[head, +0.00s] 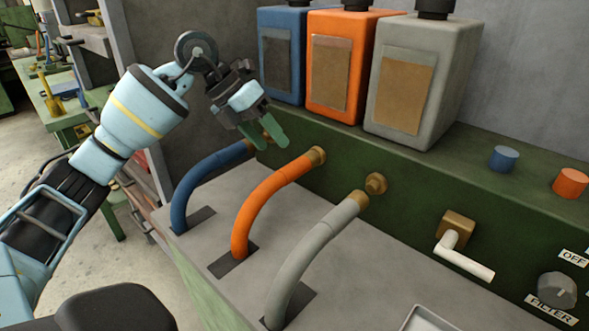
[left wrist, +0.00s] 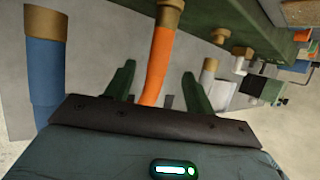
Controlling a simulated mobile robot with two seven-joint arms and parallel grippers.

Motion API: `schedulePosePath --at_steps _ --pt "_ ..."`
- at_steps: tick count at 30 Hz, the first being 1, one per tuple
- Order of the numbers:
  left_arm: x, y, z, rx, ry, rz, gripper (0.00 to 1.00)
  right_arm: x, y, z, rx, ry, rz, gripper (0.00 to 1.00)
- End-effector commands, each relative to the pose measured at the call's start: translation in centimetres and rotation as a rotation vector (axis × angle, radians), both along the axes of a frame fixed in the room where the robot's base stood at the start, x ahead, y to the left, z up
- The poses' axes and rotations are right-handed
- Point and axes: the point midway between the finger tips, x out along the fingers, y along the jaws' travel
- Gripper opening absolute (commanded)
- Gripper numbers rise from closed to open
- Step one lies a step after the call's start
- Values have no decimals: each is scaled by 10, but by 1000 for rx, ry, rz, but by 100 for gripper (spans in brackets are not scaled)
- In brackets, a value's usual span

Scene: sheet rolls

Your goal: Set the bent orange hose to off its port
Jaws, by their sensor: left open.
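The bent orange hose (head: 262,200) rises from the bench and curves to its brass port (head: 317,156) on the green panel; its end is on the port. My left gripper (head: 264,138) is open and empty, above the blue hose's upper end and up-left of the orange hose's port. In the left wrist view the orange hose (left wrist: 158,52) shows between the two green fingers of my left gripper (left wrist: 160,78), and neither finger presses on it. My right gripper is not in view.
A blue hose (head: 205,172) on the left runs to the panel. A grey hose (head: 312,250) on the right ends just short of a brass port (head: 376,183). Blue, orange and grey canisters (head: 410,85) stand above. A white-handled valve (head: 463,258) is at right.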

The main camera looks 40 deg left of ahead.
Motion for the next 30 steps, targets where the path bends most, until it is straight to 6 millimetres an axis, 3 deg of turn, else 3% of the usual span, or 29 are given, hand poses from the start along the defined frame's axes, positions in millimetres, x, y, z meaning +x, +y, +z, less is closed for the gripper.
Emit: schedulePosePath --at_steps 5,18,30 --pt "4 -6 -8 -2 1 -3 54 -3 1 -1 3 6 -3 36" --pt "24 -32 -57 -3 0 -3 54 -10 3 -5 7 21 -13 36" --pt "27 -36 -64 -2 -1 -2 54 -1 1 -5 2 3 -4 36"
